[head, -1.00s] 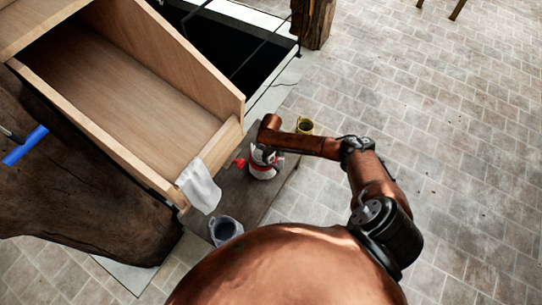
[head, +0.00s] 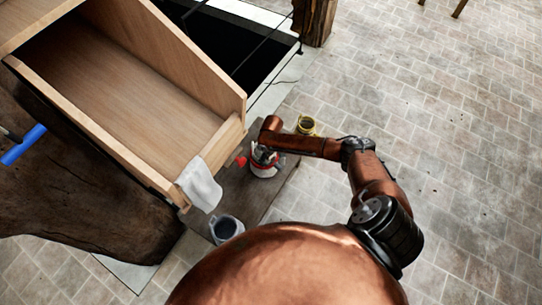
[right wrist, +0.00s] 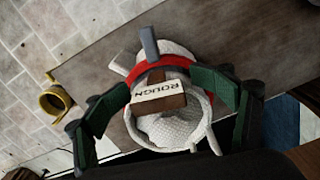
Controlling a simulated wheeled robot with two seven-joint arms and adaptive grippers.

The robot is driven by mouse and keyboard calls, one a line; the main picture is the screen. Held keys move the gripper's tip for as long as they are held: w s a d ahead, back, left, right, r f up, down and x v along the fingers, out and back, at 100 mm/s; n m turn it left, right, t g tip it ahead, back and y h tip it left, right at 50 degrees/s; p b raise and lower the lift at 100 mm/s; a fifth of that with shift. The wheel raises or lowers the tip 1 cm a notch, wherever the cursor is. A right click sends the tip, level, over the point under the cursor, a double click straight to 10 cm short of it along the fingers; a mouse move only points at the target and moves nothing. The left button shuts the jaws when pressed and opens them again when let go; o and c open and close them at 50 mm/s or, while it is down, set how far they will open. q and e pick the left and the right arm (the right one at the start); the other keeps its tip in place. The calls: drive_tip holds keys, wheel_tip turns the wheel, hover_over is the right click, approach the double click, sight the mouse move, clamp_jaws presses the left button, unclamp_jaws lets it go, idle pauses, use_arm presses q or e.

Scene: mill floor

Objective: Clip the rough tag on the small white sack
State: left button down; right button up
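The small white sack (right wrist: 172,131) with a red band stands on a dark board, and it also shows in the head view (head: 263,171). The tag (right wrist: 158,93), a pale label lettered ROUGH on a brown block, lies across the sack's mouth in the right wrist view. A grey prong rises behind it. I cannot tell whether it grips the cloth. My right gripper (right wrist: 163,84) is open, its green fingers apart on either side of the sack and tag. In the head view it reaches down over the sack and is partly hidden. My left gripper is not in view.
A yellow mug (head: 305,125) stands behind the sack and a grey-blue cup (head: 226,229) in front of it. A wooden chute (head: 125,85) with a white cloth (head: 199,185) on its corner is at the left. Paved floor (head: 460,150) on the right is clear.

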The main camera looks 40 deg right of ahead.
drive_tip(key=shift+w+d+r, duration=0.15)
drive_tip(key=shift+r, duration=0.05)
drive_tip(key=shift+r, duration=0.25)
wheel_tip(320, 180, up, 12)
drive_tip(key=shift+f, duration=0.25)
idle(0.7)
